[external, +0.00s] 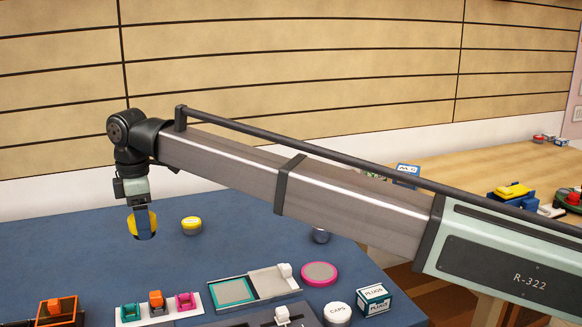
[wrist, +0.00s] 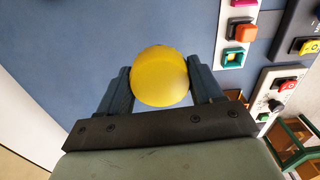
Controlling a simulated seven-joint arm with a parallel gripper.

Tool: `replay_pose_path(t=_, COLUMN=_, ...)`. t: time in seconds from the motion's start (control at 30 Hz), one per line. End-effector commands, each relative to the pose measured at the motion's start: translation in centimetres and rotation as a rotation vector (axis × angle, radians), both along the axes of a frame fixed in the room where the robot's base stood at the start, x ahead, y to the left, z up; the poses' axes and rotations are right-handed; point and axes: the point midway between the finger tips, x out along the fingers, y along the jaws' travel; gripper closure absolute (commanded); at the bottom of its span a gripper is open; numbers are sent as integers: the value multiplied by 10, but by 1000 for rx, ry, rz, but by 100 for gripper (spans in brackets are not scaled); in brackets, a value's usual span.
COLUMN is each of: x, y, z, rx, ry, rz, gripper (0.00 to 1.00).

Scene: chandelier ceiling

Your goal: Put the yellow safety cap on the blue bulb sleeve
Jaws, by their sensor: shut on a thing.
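My gripper (external: 141,213) is shut on a round, smooth yellow cap (wrist: 160,76), held between its two dark blue fingers over the left part of the blue table. The held cap also shows in the external view (external: 131,225), partly covered by a finger. A second yellow-topped round thing (external: 191,224) stands on the table to the right of my gripper. I cannot make out the blue bulb sleeve for certain.
A white strip with teal, orange and pink blocks (external: 160,311), a teal-edged tray (external: 234,289), a pink round pad (external: 320,272), a white caps tub (external: 338,312) and a plugs box (external: 374,298) stand nearer the camera. The blue table (external: 80,245) is clear around my gripper.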

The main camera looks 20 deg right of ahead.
Motion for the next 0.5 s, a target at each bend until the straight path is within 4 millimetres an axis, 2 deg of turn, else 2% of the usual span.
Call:
replay_pose_path(t=0.03, x=17, y=-17, z=1, rx=0, ry=0, rz=-27, gripper=64)
replay_pose_path(t=0.2, x=66, y=-74, z=5, rx=0, ry=0, rz=-109, gripper=64)
replay_pose_path(t=0.5, x=139, y=-182, z=15, rx=0, ry=0, rz=-251, gripper=64)
